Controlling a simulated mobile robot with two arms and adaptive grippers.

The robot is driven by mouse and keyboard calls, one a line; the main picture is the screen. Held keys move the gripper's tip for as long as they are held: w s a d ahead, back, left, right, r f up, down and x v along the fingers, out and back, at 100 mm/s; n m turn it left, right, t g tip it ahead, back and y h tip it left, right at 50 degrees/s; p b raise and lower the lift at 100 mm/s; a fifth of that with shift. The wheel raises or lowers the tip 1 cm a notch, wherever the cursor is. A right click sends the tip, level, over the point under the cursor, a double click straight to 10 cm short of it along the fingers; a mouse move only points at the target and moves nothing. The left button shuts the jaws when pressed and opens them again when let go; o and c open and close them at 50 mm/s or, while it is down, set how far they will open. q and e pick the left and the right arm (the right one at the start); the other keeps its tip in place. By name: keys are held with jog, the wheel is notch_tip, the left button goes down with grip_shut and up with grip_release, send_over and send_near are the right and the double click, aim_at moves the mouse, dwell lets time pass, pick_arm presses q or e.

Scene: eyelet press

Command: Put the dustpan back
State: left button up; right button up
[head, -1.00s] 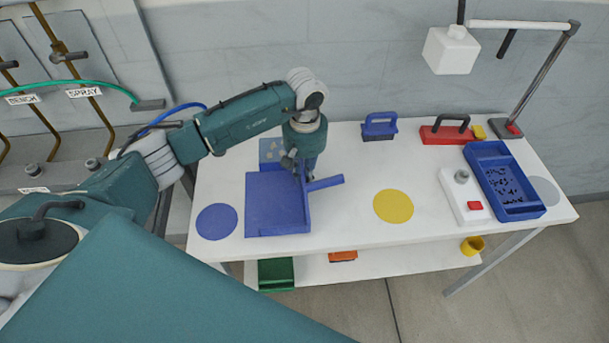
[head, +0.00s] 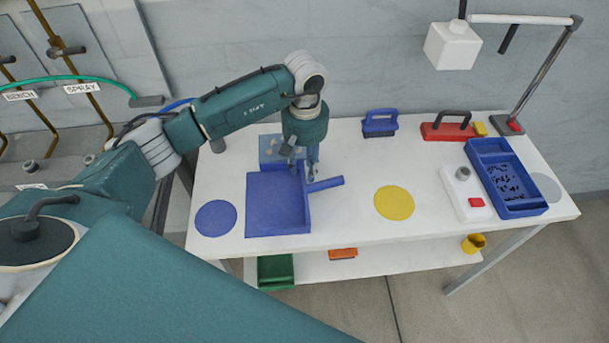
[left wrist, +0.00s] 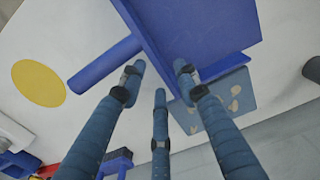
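The blue dustpan (head: 275,205) lies flat on the white table, its handle (head: 326,184) pointing right. It also shows in the left wrist view (left wrist: 205,30). My left gripper (head: 312,168) is just above and behind the dustpan's right wall, near the handle's base. In the left wrist view its fingers (left wrist: 159,80) are spread, with nothing held between them. Whether a fingertip touches the pan cannot be told. My right gripper is not in view.
A blue disc (head: 215,218) and a yellow disc (head: 394,203) lie on the table. A grey-blue patch with pale pieces (head: 270,148) lies behind the pan. A blue brush (head: 380,123), red-based tool (head: 447,131) and blue tray (head: 521,211) stand right.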

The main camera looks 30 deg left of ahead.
pick_arm(q)
notch_tip(320, 180, up, 8)
jog(key=b, duration=0.2)
dwell(0.5)
